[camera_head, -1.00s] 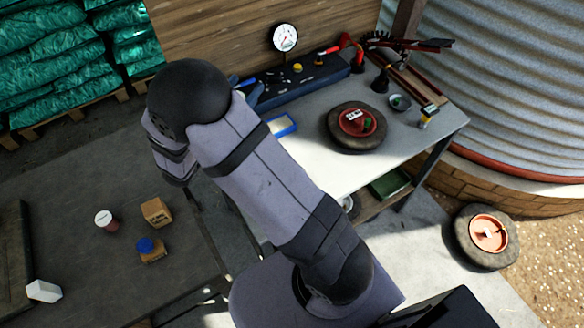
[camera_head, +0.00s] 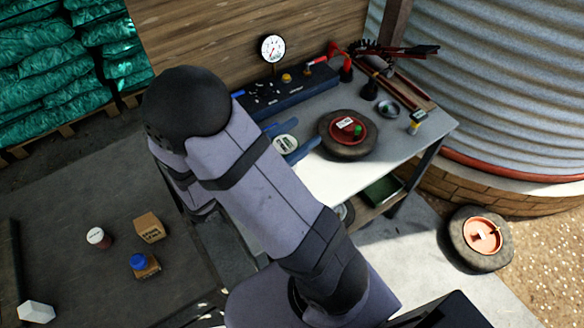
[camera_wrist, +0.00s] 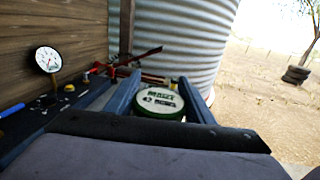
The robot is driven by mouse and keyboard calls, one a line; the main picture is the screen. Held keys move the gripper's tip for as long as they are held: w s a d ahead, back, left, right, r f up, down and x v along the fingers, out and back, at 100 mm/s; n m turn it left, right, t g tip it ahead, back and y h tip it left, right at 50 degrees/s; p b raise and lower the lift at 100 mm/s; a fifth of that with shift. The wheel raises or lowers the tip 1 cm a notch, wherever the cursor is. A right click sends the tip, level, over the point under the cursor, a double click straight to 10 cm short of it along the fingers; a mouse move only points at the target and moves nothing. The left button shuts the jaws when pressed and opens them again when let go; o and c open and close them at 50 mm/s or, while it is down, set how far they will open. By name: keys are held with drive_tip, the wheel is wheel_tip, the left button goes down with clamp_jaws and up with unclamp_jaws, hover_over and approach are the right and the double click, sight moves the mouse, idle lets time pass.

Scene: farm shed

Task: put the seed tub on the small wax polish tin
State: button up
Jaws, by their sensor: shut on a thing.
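The seed tub, a round tub with a white, dark-lettered lid and green rim, is in my gripper in the wrist view (camera_wrist: 160,101). In the head view the tub (camera_head: 284,144) is partly hidden by my arm, over the grey bench's left part. My gripper (camera_head: 306,132) is shut on it, one blue finger on each side. I cannot tell whether the tub touches the bench. I cannot surely pick out the small wax polish tin. A small white-topped, reddish round container (camera_head: 98,238) stands on the left dark table, and a small dark round tin or dish (camera_head: 388,108) is on the bench.
A red dish (camera_head: 364,136) sits on a dark round base right of my gripper. A dark blue strip with a gauge (camera_head: 273,48) runs along the bench's back. A brown box (camera_head: 149,228), blue-capped bottle (camera_head: 140,264) and white block (camera_head: 37,312) are on the left table.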

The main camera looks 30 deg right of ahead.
wheel_tip(320, 180, down, 9)
drive_tip(key=shift+r, duration=0.15)
idle(0.7)
drive_tip(key=o, duration=1.2)
drive_tip(key=shift+c, duration=0.2)
